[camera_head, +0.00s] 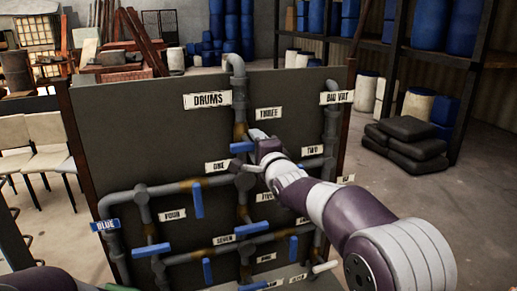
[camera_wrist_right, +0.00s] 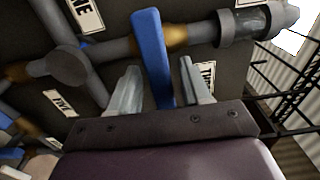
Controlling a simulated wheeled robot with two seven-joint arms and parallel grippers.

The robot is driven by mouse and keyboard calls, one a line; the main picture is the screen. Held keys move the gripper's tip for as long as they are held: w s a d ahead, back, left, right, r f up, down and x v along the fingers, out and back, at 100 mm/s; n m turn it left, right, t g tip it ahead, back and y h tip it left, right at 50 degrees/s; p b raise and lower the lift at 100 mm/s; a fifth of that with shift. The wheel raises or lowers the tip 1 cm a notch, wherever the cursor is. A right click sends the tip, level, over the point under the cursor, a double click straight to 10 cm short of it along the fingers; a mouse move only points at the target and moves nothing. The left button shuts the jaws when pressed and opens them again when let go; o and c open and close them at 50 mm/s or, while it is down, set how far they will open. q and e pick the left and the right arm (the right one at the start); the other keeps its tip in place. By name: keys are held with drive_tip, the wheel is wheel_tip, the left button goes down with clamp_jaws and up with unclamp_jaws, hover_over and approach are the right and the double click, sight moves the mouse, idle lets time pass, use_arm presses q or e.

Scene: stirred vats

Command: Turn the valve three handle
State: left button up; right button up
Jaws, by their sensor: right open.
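In the right wrist view, a blue handle (camera_wrist_right: 150,50) on a brass-coloured valve body (camera_wrist_right: 174,38) stands between my two open fingers (camera_wrist_right: 158,72). A gap shows on the right side of it; contact on the left cannot be told. My left gripper is not in view.
A dark panel (camera_head: 150,120) carries grey pipes with several other blue handles, such as one by the sign FOUR (camera_head: 197,199) and one at lower left (camera_head: 151,250). A pipe under the sign BIG VAT (camera_head: 337,98) runs down the right side.

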drive_tip(key=shift+s+d+f+b, duration=0.1)
drive_tip(key=shift+s+f+b, duration=0.05)
drive_tip(key=shift+s+b, duration=0.2)
drive_tip(key=b+v, duration=0.4)
drive_tip(key=v, duration=0.8)
